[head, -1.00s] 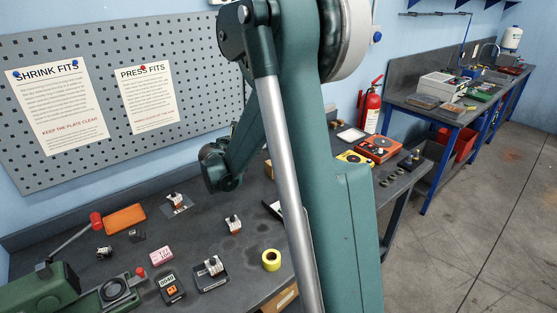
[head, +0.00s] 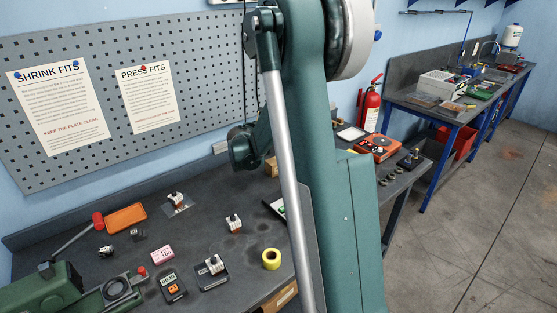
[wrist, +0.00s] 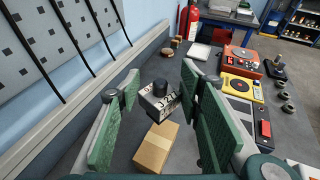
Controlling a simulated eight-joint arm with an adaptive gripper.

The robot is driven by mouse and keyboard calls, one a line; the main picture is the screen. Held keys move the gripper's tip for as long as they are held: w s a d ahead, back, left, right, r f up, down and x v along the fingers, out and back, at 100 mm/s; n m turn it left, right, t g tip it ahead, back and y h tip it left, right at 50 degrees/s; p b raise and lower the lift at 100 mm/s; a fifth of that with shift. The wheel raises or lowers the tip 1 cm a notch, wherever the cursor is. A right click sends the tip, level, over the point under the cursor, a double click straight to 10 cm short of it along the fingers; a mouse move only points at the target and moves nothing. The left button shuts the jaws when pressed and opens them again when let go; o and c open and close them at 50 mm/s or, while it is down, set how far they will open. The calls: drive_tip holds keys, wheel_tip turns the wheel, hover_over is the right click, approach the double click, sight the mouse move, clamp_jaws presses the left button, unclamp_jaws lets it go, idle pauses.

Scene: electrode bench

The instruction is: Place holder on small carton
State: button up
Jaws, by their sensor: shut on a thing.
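In the wrist view, my gripper (wrist: 160,88) has its two green pads on either side of a holder (wrist: 158,106), a pale block with dark markings and a black knob on top. It is shut on the holder. A small plain brown carton (wrist: 154,148) stands on the bench just below the holder in that picture. Whether the holder touches the carton cannot be told. A brown box that looks like the carton (head: 272,167) shows partly beside my arm.
To the right in the wrist view are a red device (wrist: 241,62), a yellow device (wrist: 242,88) and several rings (wrist: 285,96). The pegboard wall (wrist: 55,45) runs along the left. Several small blocks, a yellow roll (head: 271,259) and an orange case (head: 125,218) lie on the bench.

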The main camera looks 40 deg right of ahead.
sight(278, 140)
drive_tip(key=shift+f, duration=0.1)
drive_tip(key=shift+f+b, duration=0.55)
drive_tip(key=shift+f, duration=2.45)
drive_tip(key=shift+f+b, duration=0.35)
drive_tip(key=shift+f, duration=1.55)
drive_tip(key=shift+f, duration=0.15)
drive_tip(key=o, duration=1.1)
drive_tip(key=shift+c, duration=0.2)
drive_tip(key=shift+a+r, duration=0.1)
drive_tip(key=shift+r, duration=0.15)
drive_tip(key=p+v, duration=0.1)
drive_tip(key=v, duration=1.1)
drive_tip(key=shift+p, duration=0.3)
drive_tip(key=shift+s, duration=0.1)
